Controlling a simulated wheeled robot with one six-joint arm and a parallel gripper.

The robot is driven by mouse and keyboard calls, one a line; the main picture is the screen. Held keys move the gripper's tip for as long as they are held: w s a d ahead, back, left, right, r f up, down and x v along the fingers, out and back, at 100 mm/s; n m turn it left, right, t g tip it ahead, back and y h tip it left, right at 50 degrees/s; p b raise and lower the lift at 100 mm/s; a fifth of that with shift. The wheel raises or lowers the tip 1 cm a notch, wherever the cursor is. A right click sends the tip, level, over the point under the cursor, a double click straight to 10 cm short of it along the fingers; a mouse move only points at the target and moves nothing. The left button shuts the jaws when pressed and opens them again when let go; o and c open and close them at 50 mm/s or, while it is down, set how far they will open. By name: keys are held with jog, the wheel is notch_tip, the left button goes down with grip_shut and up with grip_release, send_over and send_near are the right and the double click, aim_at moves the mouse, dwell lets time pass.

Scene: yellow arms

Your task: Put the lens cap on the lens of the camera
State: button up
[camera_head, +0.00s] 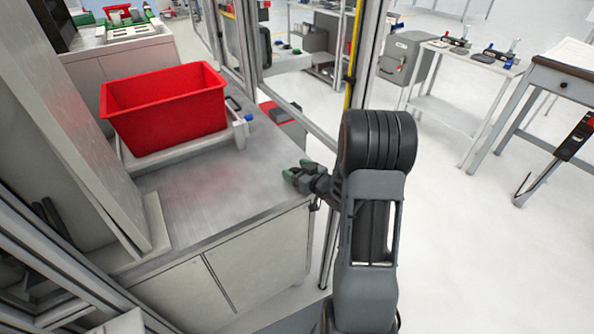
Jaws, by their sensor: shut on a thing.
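My gripper (297,170) is at the right edge of the grey metal worktop (225,195), in front and to the right of the red bin. Its green-tipped fingers point left. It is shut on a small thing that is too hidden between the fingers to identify. I cannot make out a lens cap anywhere. I cannot make out a camera or its lens either. My dark arm hides part of the floor to the right of the worktop.
A red bin (165,118) stands on a pale raised tray (187,151) on the worktop. A tall grey panel (75,125) bounds the left side. A metal frame post (352,60) rises behind my arm. The worktop's front middle is bare.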

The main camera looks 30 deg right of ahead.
jog(key=shift+f, duration=0.1)
jog(key=shift+f, duration=0.15)
jog(key=o, duration=0.9)
